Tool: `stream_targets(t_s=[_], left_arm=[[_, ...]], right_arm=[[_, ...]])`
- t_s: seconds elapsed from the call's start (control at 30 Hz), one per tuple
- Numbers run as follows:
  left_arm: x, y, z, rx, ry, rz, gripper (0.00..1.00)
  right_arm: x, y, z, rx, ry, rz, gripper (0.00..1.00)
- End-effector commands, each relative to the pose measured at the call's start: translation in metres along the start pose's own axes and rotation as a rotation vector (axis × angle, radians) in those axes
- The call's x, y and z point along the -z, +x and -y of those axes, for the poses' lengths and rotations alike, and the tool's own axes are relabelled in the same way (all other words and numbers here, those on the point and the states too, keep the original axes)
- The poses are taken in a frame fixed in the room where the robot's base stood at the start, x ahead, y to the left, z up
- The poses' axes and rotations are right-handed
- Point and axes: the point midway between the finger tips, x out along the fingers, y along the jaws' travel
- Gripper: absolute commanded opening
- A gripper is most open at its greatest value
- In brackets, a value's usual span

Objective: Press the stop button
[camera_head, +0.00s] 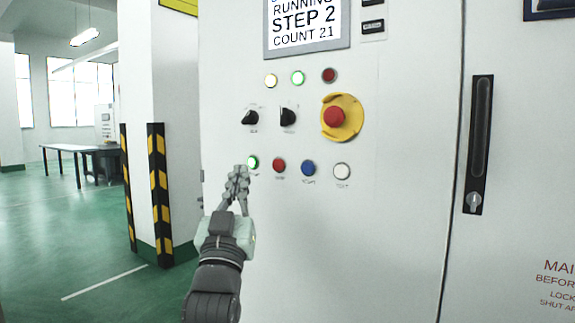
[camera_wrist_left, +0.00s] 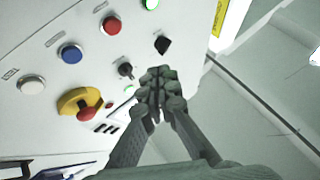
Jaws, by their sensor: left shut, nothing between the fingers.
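A row of push-buttons sits on the pale cabinet face: a lit green button (camera_head: 252,162), a red button (camera_head: 279,165), a blue button (camera_head: 308,167) and a white button (camera_head: 342,171). Their labels are too small to read. The red button also shows at the top of the left wrist view (camera_wrist_left: 112,25). A red mushroom button (camera_head: 334,117) on a yellow surround (camera_head: 356,112) is above and to the right of the row. My left gripper (camera_head: 239,170) is shut and empty, its fingertips just left of the green button in the head view. Contact cannot be told.
Two black selector knobs (camera_head: 250,118) (camera_head: 288,117) sit above the row, with yellow, green and red lamps over them. A display (camera_head: 306,25) reads "RUNNING STEP 2 COUNT 21". A door handle (camera_head: 480,143) is at right. A striped post (camera_head: 159,195) stands left.

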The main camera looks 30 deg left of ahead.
Motion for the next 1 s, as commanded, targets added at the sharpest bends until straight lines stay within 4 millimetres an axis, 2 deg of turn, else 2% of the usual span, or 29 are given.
stream_targets(t_s=[0.47, 0.67, 0.77, 1.0], left_arm=[[-0.003, 0.004, -0.002, 0.001, -0.001, -0.002, 0.0], [-0.014, 0.02, -0.014, 0.001, -0.002, -0.003, 0.0], [-0.023, 0.03, -0.022, 0.001, -0.002, -0.002, 0.0], [-0.037, 0.052, -0.037, 0.002, -0.002, -0.002, 0.0]], right_arm=[[-0.005, 0.001, 0.002, 0.003, -0.002, 0.012, 0.4], [0.004, -0.007, 0.002, 0.002, 0.001, -0.004, 0.4], [0.01, -0.017, -0.001, -0.003, 0.004, -0.011, 0.4], [0.012, -0.026, -0.003, -0.008, 0.003, -0.011, 0.4]])
